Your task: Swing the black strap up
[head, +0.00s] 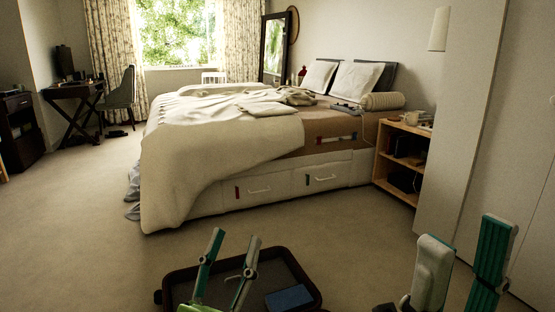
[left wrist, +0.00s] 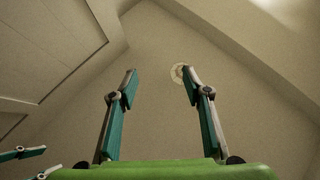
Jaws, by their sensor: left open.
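An open dark suitcase (head: 181,277) lies on the floor at the bottom of the head view, cut off by the lower edge. A blue item (head: 290,298) lies inside it. I cannot make out the black strap in either view. My left gripper (head: 236,238) is open in front of the suitcase in the head view, fingers pointing up. In the left wrist view its open fingers (left wrist: 160,77) frame only the ceiling and walls, with nothing between them. My right gripper (head: 465,232) is open and empty at the lower right, to the right of the suitcase.
A bed (head: 205,170) with a cream duvet and drawers stands behind the suitcase. A wooden bedside shelf (head: 400,180) and a tall pale wardrobe (head: 455,150) stand at the right. Carpet (head: 70,240) is clear to the left.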

